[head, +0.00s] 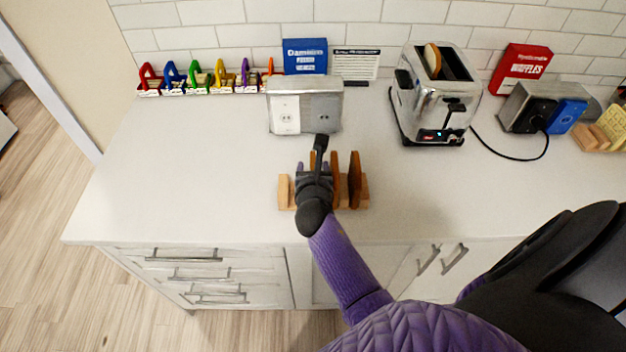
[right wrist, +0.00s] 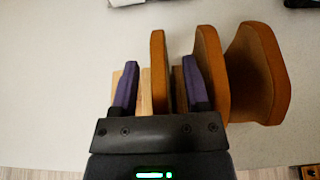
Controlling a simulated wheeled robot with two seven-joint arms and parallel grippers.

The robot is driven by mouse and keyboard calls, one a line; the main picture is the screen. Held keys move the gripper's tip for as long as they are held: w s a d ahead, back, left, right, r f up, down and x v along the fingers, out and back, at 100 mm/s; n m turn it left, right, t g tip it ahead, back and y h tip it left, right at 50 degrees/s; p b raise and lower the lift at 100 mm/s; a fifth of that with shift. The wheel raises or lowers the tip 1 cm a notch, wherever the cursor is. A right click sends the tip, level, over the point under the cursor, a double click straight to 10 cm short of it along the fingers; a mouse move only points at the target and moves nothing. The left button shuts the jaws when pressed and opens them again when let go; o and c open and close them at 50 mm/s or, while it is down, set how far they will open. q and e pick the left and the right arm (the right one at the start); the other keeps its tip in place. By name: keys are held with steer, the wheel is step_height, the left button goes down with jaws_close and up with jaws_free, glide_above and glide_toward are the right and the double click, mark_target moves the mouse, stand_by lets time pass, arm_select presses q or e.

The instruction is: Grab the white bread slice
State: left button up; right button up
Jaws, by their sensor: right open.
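A light wooden rack (head: 285,192) stands on the white counter with several upright bread slices in it. Their crusts are orange-brown and seen nearly edge-on, so I cannot tell which is white bread. My right gripper (head: 313,168) is over the left part of the rack. In the right wrist view the open gripper (right wrist: 160,82) has its purple fingers on either side of one slice (right wrist: 157,65), with a gap on the left. Two more slices, a middle one (right wrist: 208,75) and a right one (right wrist: 258,75), stand right of the fingers. My left gripper is not in view.
A chrome toaster (head: 436,100) with a slice (head: 433,60) in one slot stands behind right. A metal outlet box (head: 305,105) is behind the rack. A blue box (head: 305,56) and a red waffle box (head: 522,70) stand by the wall.

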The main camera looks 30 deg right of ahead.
jaws_close()
